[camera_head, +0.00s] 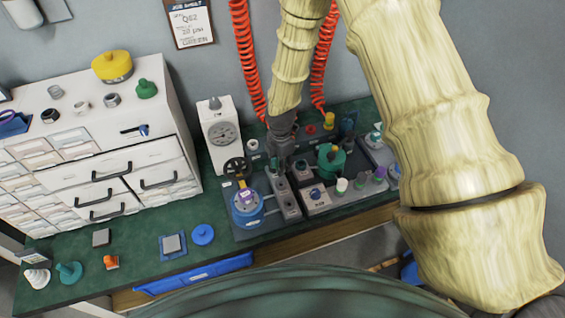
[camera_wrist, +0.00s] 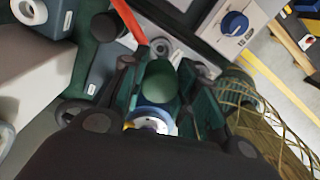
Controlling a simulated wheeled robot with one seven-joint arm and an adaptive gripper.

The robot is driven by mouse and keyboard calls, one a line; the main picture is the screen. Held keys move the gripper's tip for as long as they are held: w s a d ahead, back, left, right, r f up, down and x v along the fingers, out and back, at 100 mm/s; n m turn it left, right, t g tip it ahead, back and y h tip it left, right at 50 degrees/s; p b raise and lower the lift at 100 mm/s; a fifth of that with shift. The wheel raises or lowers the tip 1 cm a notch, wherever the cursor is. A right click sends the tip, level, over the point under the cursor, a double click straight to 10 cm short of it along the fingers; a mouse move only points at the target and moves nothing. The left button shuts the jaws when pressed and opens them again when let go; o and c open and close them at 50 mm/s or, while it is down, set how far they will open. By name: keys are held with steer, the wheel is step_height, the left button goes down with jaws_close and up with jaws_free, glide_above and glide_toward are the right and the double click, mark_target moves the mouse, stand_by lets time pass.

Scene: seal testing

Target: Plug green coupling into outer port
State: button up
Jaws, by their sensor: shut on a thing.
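My gripper (camera_head: 282,160) points down over the back of the bench, above a grey block with round ports (camera_head: 287,200). In the wrist view my gripper (camera_wrist: 163,95) is shut on the green coupling (camera_wrist: 159,80), whose rounded green body sits between the two fingers. A blue and white ring (camera_wrist: 148,122) shows close by the coupling. In the head view the coupling is mostly hidden by the fingers. I cannot tell which port is the outer one, or whether the coupling touches a port.
A blue round vessel (camera_head: 246,207) stands left of the ported block. A white gauge box (camera_head: 220,135) is behind left. The front-left bench holds several small parts.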

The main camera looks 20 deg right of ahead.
steer(key=shift+f+b, duration=1.2)
steer(key=shift+f, duration=0.75)
steer(key=shift+p, duration=0.35)
steer(key=shift+f+b, duration=0.6)
steer(key=shift+f, duration=0.85)
stand_by(0.5)
steer(key=o, duration=1.2)
steer(key=shift+c, duration=0.2)
step_height(320, 180, up, 12)
steer(key=shift+s+d, duration=0.1)
